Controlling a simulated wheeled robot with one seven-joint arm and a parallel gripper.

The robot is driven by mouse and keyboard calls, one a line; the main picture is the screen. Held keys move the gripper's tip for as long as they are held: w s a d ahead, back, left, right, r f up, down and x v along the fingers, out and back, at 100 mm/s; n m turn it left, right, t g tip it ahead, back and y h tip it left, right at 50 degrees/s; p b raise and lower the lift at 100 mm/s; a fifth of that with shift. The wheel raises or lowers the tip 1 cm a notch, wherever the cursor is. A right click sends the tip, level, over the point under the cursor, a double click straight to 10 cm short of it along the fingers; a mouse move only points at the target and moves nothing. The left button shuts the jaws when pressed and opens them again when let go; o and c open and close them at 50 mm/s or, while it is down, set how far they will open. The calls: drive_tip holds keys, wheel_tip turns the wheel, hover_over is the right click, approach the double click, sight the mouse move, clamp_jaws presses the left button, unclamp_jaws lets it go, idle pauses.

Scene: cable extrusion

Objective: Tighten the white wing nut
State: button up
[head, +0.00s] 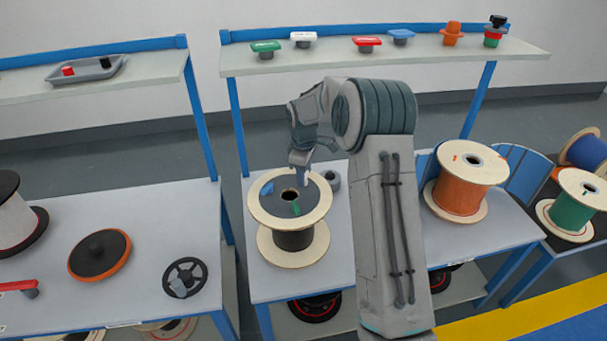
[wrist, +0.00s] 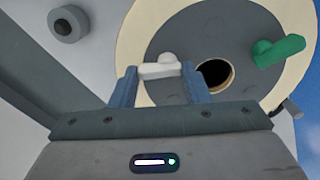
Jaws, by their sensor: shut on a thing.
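A spool (head: 291,240) with pale wooden flanges stands on the middle table. A dark grey disc (head: 312,197) with a centre hole lies on its top flange. A blue wing nut (head: 267,188) and a green wing nut (head: 296,209) sit on the disc; the green one also shows in the wrist view (wrist: 278,51). The white wing nut (wrist: 160,67) is on the disc beside the hole, between both fingertips in the wrist view. My gripper (wrist: 160,76) is shut on it. In the head view my gripper (head: 301,162) is at the disc's far edge.
A grey cylindrical part (head: 331,180) stands behind the spool. An orange spool (head: 462,190) stands to the right. A black handwheel (head: 185,278) and an orange-rimmed disc (head: 99,254) lie on the left table. The shelf (head: 400,62) above holds several coloured parts.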

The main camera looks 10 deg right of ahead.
drive_tip(key=m+b, duration=0.1)
drive_tip(key=m, duration=0.5)
drive_tip(key=shift+d, duration=0.15)
drive_tip(key=m, duration=0.4)
drive_tip(key=shift+s+h, duration=0.15)
drive_tip(key=shift+h, duration=0.15)
drive_tip(key=m, duration=0.3)
drive_tip(key=shift+s+m, duration=0.1)
drive_tip(key=shift+m, duration=0.2)
drive_tip(key=m, duration=0.6)
drive_tip(key=shift+s+g, duration=0.2)
drive_tip(key=shift+g, duration=0.2)
drive_tip(key=m+p, duration=0.1)
drive_tip(key=m, duration=0.6)
drive_tip(key=shift+s, duration=0.15)
drive_tip(key=o, duration=1)
drive_tip(key=shift+c, duration=0.2)
